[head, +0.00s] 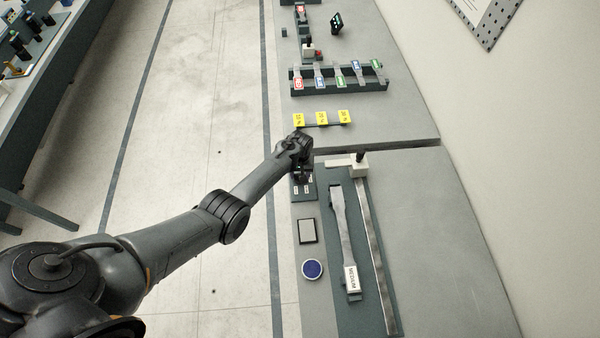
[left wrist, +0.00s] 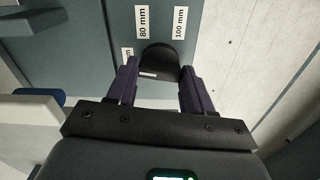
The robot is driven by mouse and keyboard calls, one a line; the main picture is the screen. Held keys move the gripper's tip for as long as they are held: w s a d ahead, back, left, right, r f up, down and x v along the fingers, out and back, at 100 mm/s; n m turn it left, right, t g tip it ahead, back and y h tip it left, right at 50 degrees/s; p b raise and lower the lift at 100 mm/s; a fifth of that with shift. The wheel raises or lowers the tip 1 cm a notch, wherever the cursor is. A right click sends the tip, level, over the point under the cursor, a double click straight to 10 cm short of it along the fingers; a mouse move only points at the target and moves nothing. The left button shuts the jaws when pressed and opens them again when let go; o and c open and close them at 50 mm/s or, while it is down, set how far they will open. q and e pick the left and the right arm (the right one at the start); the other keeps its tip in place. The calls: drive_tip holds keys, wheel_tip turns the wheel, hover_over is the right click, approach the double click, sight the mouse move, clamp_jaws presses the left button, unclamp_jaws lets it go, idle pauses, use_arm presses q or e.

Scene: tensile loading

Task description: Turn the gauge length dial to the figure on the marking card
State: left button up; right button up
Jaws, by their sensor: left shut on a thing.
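The gauge length dial is a dark round knob (left wrist: 160,62) in the left wrist view, on a grey panel with labels reading 80 mm (left wrist: 142,21) and 100 mm (left wrist: 180,22). A third label (left wrist: 127,53) at left is partly hidden by a finger. A small white mark shows on the knob's lower left, towards that label. My left gripper (left wrist: 158,90) has its fingers either side of the knob, shut on it. In the head view my left gripper (head: 301,172) covers the dial on its panel (head: 303,193). I cannot tell which item is the marking card. My right gripper is out of view.
A flat specimen labelled MEDIUM (head: 350,278) lies beside a long rail with a white slider (head: 355,165). A small grey pad (head: 307,231) and a blue round dish (head: 312,269) lie nearer. Yellow cards (head: 321,118) and a specimen rack (head: 340,84) stand beyond.

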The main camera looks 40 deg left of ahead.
use_arm(q)
drive_tip(key=m, duration=0.4)
drive_tip(key=shift+m, duration=0.3)
drive_tip(key=m, duration=0.5)
drive_tip(key=shift+m, duration=0.3)
drive_tip(key=o, duration=1)
drive_tip(key=shift+o, duration=0.2)
